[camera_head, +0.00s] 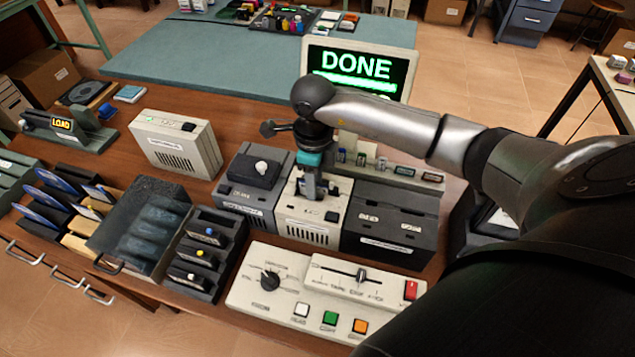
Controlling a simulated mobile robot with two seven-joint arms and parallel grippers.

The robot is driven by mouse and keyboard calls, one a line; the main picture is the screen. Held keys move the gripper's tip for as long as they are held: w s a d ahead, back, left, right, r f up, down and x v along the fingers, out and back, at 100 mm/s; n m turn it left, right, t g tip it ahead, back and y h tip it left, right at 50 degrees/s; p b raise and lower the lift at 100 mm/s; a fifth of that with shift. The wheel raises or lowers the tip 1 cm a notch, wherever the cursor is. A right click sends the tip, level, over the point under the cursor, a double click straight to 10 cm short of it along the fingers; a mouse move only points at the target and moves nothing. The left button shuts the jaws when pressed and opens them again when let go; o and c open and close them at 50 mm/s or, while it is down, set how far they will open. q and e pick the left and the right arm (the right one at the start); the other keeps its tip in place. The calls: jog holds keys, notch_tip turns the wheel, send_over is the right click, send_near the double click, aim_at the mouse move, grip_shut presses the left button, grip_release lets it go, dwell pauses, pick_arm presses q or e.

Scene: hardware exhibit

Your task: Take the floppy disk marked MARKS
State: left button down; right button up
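My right gripper (313,192) reaches in from the right and points down at the top of a beige drive-like unit (306,229) in the middle of the desk. Its fingers are small and partly dark, and I cannot tell whether they are open or shut, or whether they hold anything. No disk can be made out between them. Several blue and tan disk-like items (47,195) stand in racks at the left. Their labels are too small to read, so I cannot pick out the one marked MARKS. My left gripper is not in view.
A monitor (362,68) at the back reads DONE in green. A control panel (318,298) with a knob, slider and coloured buttons lies in front. Dark units (392,226) flank the beige one. A small sign (62,124) reads LOAD. A smoky-lidded box (145,222) stands left.

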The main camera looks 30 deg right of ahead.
jog(key=shift+c, duration=0.3)
grip_shut()
dwell(0.4)
